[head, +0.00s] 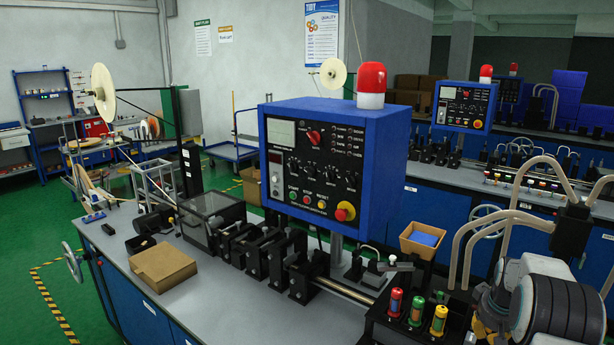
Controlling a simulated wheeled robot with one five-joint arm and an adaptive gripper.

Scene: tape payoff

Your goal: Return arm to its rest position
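My arm (550,300) fills the lower right corner, with white, grey and thick black banded links bunched close together. At its left side is a grey jointed part that looks like my gripper (485,325), cut off by the bottom edge. Its fingertips do not show clearly, so I cannot tell whether it is open or shut. I see nothing clearly held in it. It is just right of a dark holder with red, green and yellow cylinders (439,320).
A workbench (235,300) carries a blue control box (320,165) with a red beacon (371,84), a cardboard box (163,266) and black fixtures. Beige hoses (465,245) rise close to my arm. A tan bin (422,240) sits behind. Green floor (35,245) is open at left.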

